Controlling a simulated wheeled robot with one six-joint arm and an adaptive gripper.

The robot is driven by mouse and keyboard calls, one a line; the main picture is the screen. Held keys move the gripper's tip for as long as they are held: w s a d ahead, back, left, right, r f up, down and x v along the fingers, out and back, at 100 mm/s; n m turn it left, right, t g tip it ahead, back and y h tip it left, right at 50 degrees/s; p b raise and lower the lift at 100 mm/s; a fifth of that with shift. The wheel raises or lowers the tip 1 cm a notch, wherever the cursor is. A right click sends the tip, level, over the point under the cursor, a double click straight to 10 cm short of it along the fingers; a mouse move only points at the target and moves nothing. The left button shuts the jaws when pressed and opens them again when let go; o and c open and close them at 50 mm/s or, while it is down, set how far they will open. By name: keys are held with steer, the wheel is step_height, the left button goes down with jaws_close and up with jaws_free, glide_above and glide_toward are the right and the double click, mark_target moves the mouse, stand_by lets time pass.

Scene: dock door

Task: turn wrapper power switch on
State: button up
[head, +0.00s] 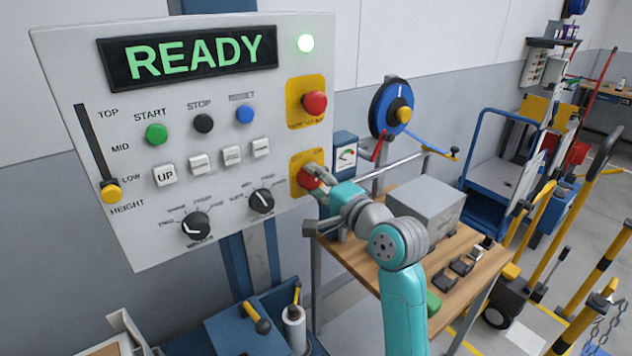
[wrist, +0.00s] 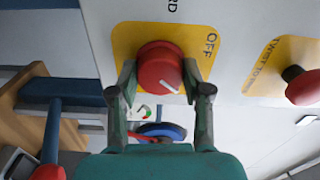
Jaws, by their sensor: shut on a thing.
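The wrapper control panel (head: 215,135) fills the left of the head view. Its display (head: 190,58) reads READY and a green lamp (head: 306,43) is lit. The power switch, a red rotary knob (wrist: 160,68) on a yellow plate (wrist: 125,42), is at the panel's lower right. The knob has a white pointer mark, and OFF is printed on the plate's right side in the wrist view. My gripper (wrist: 158,88) is shut on the knob, one finger on each side. In the head view my gripper (head: 312,178) partly covers the knob.
A red emergency stop button (head: 315,103) sits above the switch on its own yellow plate. A wooden bench (head: 455,250) with a grey box (head: 425,208) stands to the right. A blue reel (head: 391,107) is on the wall behind. Yellow-black posts (head: 605,300) stand at far right.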

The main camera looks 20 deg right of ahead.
steer(key=shift+m, duration=0.6)
steer(key=o, duration=1.2)
steer(key=shift+c, duration=0.2)
steer(key=shift+s+d, duration=0.1)
steer(key=v, duration=1.1)
steer(key=shift+s, duration=0.35)
steer(key=shift+d+f, duration=0.1)
